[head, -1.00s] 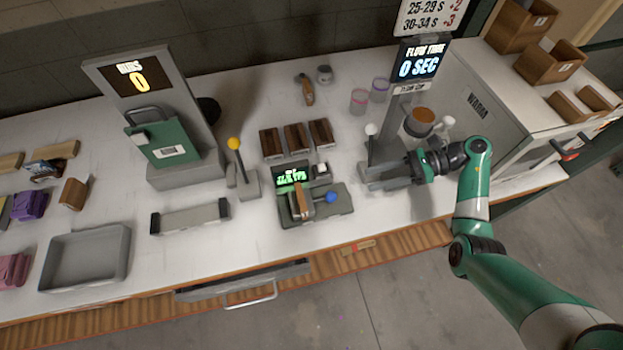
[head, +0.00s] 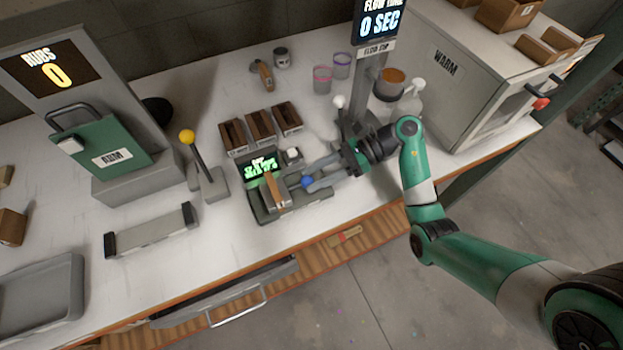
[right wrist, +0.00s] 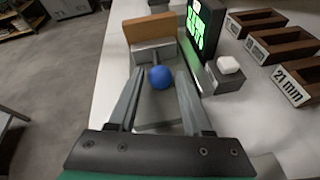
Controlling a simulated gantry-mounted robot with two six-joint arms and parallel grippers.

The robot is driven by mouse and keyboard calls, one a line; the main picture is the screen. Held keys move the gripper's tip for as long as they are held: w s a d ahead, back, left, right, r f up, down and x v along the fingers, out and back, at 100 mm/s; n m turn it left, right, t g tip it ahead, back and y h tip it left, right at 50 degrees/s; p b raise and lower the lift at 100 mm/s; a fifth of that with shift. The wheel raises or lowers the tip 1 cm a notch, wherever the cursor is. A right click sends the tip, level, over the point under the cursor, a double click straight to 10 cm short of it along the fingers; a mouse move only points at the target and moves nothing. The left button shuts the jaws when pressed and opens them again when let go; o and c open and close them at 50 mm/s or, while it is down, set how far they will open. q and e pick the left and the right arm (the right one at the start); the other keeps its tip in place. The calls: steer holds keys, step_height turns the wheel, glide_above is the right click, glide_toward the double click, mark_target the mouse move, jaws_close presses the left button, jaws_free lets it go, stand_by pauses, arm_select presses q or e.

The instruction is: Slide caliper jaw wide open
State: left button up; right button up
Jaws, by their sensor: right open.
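The caliper station (head: 292,209) is a dark grey base with a lit green display (head: 258,168) and a blue ball knob (head: 307,182) on its right side. A wooden block (head: 275,190) stands at its left part. In the right wrist view the blue knob (right wrist: 160,77) lies between the tips of my open right gripper (right wrist: 157,82), with the wooden block (right wrist: 150,28) beyond it. In the head view my right gripper (head: 312,180) comes in from the right with its fingertips at the knob. I cannot tell whether the fingers touch it. My left gripper is not in view.
Several dark wooden slots (head: 260,127) stand behind the station; one is labelled 21 mm in the right wrist view (right wrist: 291,85). A white button (head: 292,154) sits beside the display. A lever with a yellow ball (head: 187,137) stands left, and a flow-cup stand (head: 368,80) right.

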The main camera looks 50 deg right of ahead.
steer(key=shift+w+a+f, duration=0.25)
steer(key=shift+w+a, duration=0.05)
steer(key=shift+a, duration=0.15)
jaws_close()
stand_by(1.1)
